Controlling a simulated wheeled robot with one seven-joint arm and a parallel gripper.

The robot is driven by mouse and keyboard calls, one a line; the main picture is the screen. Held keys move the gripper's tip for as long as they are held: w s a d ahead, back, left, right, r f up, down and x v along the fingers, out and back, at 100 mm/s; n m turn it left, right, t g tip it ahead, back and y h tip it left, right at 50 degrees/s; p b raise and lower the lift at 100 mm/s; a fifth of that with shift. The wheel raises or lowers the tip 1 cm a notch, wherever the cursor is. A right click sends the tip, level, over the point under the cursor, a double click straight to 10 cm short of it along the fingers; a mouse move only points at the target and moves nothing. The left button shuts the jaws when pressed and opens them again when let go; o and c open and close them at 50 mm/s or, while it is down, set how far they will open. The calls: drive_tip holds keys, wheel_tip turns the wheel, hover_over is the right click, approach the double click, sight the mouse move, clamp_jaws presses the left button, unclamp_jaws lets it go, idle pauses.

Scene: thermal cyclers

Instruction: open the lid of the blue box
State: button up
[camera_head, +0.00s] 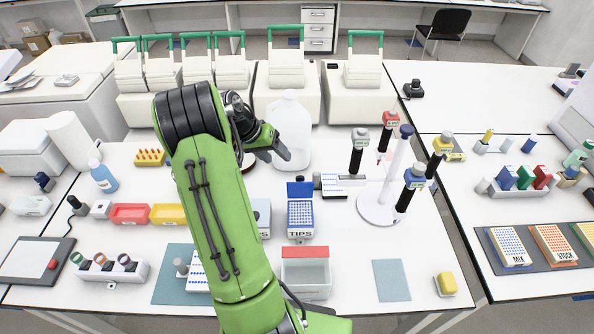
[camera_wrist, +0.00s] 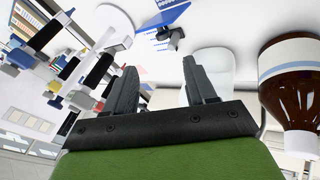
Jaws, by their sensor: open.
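The blue box (camera_head: 300,221), marked TIPS, stands on the white bench near the middle of the head view. Its blue lid (camera_head: 300,189) is raised at the back, and the grid of tips inside shows. My gripper (camera_head: 283,151) is behind and a little left of the box, above the bench and apart from it. In the wrist view my gripper (camera_wrist: 160,85) has its two dark fingers spread with nothing between them. A blue piece (camera_wrist: 172,17) at the top of the wrist view looks like part of the box, partly cut off.
A white jug (camera_head: 291,128) stands close behind my gripper. A brown bottle (camera_wrist: 295,85) is close at the right of the wrist view. A pipette stand (camera_head: 378,207) with several pipettes is right of the box. A clear bin (camera_head: 306,275) with a red rim is in front.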

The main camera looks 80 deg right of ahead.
sight(298, 177)
drive_tip(key=shift+n+h, duration=0.3)
drive_tip(key=shift+h, duration=0.1)
drive_tip(key=b+x, duration=0.1)
drive_tip(key=x, duration=0.3)
drive_tip(key=b+x, duration=0.1)
drive_tip(key=x, duration=0.4)
drive_tip(key=b+x, duration=0.1)
drive_tip(key=x, duration=0.3)
drive_tip(key=shift+w+a+f, duration=0.2)
drive_tip(key=shift+a+f, duration=0.05)
drive_tip(key=shift+f, duration=0.25)
drive_tip(key=shift+s+d+f+b, duration=0.25)
drive_tip(key=shift+f+b, duration=0.1)
drive_tip(key=shift+f, duration=0.05)
drive_tip(key=shift+r, duration=0.1)
drive_tip(key=shift+c, duration=0.5)
clamp_jaws()
